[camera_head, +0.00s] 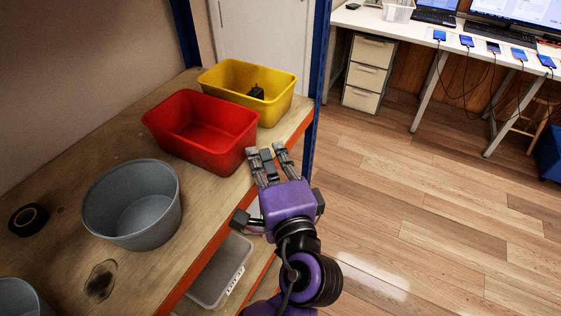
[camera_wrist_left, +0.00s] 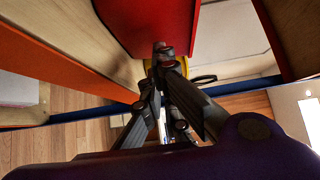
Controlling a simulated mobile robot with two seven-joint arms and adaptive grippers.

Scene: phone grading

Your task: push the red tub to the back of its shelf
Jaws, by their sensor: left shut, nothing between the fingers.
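The red tub (camera_head: 205,140) sits on the wooden shelf, empty inside as far as I see. In the head view it stands between a yellow tub (camera_head: 268,104) and a grey round bucket (camera_head: 148,226). My left gripper (camera_head: 268,160) is shut and empty at the shelf's front edge, its fingers close to the tub's front right corner. In the left wrist view the shut fingertips (camera_wrist_left: 160,52) lie over the lower edge of the red tub (camera_wrist_left: 140,20). I cannot tell whether they touch it. My right gripper is not in view.
The shelf (camera_head: 60,180) has an orange front edge and a blue post (camera_head: 317,80) at its right end. A roll of black tape (camera_head: 28,219) lies near the wall. A clear bin (camera_head: 218,272) sits on a lower shelf. A desk with phones stands beyond open floor.

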